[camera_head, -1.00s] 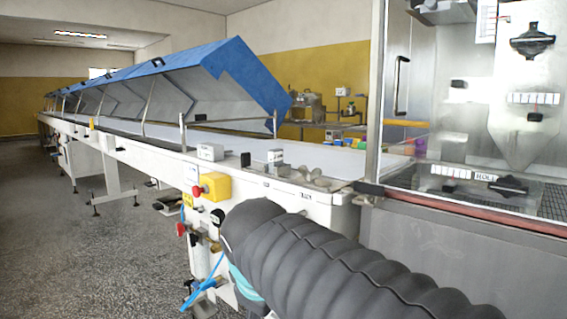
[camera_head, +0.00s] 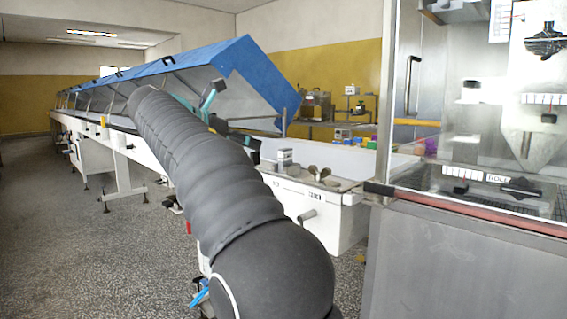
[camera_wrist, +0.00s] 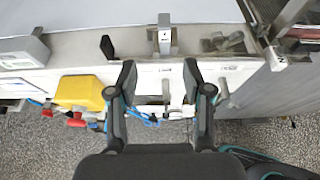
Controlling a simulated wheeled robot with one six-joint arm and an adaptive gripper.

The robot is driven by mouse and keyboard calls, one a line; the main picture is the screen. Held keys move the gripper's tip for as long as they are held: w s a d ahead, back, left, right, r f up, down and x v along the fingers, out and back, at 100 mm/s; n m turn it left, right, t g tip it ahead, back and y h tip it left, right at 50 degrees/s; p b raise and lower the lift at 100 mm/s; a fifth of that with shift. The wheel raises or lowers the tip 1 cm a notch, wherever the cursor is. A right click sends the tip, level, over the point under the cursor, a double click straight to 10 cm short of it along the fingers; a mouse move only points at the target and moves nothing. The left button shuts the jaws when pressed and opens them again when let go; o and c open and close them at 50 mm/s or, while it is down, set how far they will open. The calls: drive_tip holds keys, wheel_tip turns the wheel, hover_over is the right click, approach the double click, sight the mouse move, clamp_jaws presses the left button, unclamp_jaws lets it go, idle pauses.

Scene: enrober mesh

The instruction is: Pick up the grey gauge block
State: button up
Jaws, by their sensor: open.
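A small upright grey block (camera_wrist: 164,38), which looks like the gauge block, stands on the conveyor's pale front ledge. It also shows in the head view (camera_head: 285,158), just right of my arm. My gripper (camera_wrist: 159,75) is open and empty, its two dark fingers apart. In the wrist view the block lies beyond the fingertips, roughly between their lines, and is not touched. In the head view my arm hides part of the conveyor edge, and the gripper is only partly clear.
A small black piece (camera_wrist: 107,47) stands left of the block, and metal scoop-like parts (camera_wrist: 222,42) lie to its right. A yellow box (camera_wrist: 82,92) is on the conveyor's front. A blue raised cover (camera_head: 240,75) hangs over the belt. A glass-fronted machine (camera_head: 480,190) stands at right.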

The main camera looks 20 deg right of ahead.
approach(286, 151)
drive_tip(key=w+d+f, duration=0.3)
drive_tip(key=d, duration=0.1)
drive_tip(key=shift+d+r+b+x, duration=0.15)
drive_tip(key=shift+b+x, duration=0.1)
drive_tip(key=shift+x, duration=0.65)
drive_tip(key=shift+r+b+x, duration=0.1)
drive_tip(key=shift+b+x, duration=0.15)
drive_tip(key=shift+x, duration=0.7)
drive_tip(key=shift+d+r+b+x, duration=0.15)
drive_tip(key=shift+b+x, duration=0.1)
drive_tip(key=shift+x, duration=0.65)
drive_tip(key=shift+s+a, duration=0.1)
drive_tip(key=shift+s, duration=0.05)
clamp_jaws()
